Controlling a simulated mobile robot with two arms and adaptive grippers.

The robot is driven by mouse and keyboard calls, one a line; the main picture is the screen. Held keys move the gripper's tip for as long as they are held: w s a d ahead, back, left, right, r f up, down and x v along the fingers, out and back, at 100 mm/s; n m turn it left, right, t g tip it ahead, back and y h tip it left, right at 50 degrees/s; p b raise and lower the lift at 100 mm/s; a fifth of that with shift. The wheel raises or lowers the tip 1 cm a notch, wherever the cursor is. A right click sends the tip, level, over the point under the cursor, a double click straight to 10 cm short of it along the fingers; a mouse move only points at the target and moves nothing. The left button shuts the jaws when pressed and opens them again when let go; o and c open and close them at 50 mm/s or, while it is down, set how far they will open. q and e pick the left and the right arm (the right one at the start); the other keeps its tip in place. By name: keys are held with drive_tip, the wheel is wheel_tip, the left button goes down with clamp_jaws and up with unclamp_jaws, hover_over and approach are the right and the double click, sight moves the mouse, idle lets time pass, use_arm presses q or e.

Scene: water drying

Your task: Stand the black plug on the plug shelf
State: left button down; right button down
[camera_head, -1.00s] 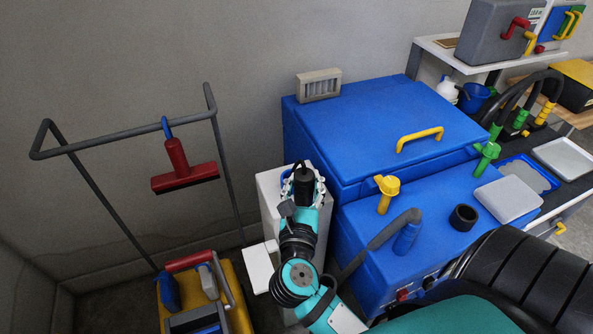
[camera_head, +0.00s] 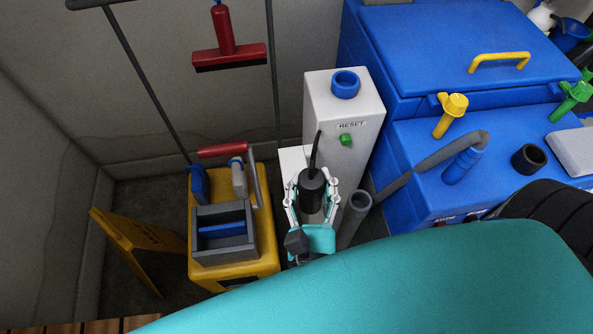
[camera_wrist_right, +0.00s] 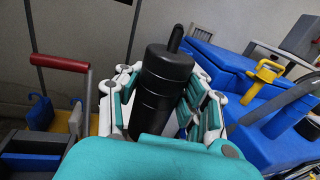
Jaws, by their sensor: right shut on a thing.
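The black plug (camera_head: 312,190) is a dark cylinder with a black cord rising from its top. My right gripper (camera_head: 312,200) is shut on it and holds it roughly upright. In the right wrist view the plug (camera_wrist_right: 162,95) sits between the teal-padded fingers of the gripper (camera_wrist_right: 165,100). A small white ledge (camera_head: 292,160), which looks like the plug shelf, juts out beside the white post, just behind the gripper. The plug and gripper hide part of it. I cannot tell whether the plug touches it. My left gripper is not in view.
The white post (camera_head: 325,100) carries a blue ring (camera_head: 345,84) on top and a green button (camera_head: 346,140). A grey pipe (camera_head: 355,212) stands close right of the gripper. A yellow cart (camera_head: 235,273) with a grey bin is at left, the blue machine (camera_head: 400,140) at right.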

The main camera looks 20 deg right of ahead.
drive_tip(key=s+a+f+y, duration=0.2)
drive_tip(key=s+a, duration=0.1)
drive_tip(key=p, duration=0.4)
hover_over(295, 168)
drive_tip(key=f, duration=0.1)
drive_tip(key=shift+f+n+t, duration=0.3)
drive_tip(key=shift+f+n, duration=0.1)
drive_tip(key=shift+f, duration=1.35)
drive_tip(key=shift+f+b, duration=0.2)
drive_tip(key=shift+b, duration=0.25)
drive_tip(key=c, duration=0.8)
unclamp_jaws()
drive_tip(key=shift+r, duration=0.1)
